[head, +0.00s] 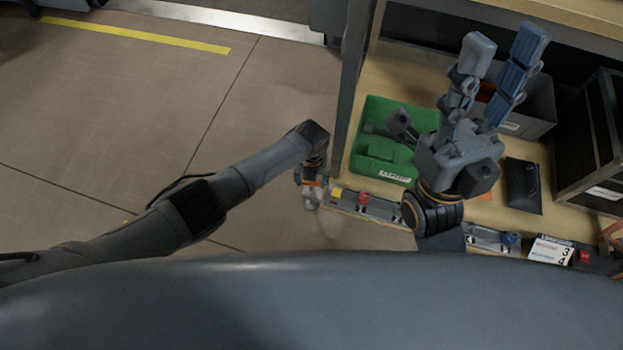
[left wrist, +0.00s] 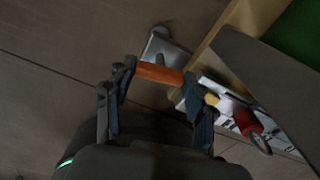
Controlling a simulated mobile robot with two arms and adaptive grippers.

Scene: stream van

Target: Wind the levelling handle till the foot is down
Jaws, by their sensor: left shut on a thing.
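The levelling handle shows in the left wrist view as an orange grip (left wrist: 159,74) with a grey metal crank part (left wrist: 166,46) beyond it. My left gripper (left wrist: 157,80) has its fingers on either side of the orange grip and is shut on it. In the head view my left gripper (head: 312,182) points down beside the bench's front left corner, and the handle there is mostly hidden by it. My right gripper (head: 500,62) is raised over the bench, fingers spread, open and empty. I cannot make out the foot in either view.
A green tray (head: 358,150) and a grey bin (head: 535,105) stand on the wooden bench (head: 480,212). A dark upright post (head: 350,95) rises near my left gripper. A strip with a red knob (head: 363,198) runs along the bench front. The floor at left is clear.

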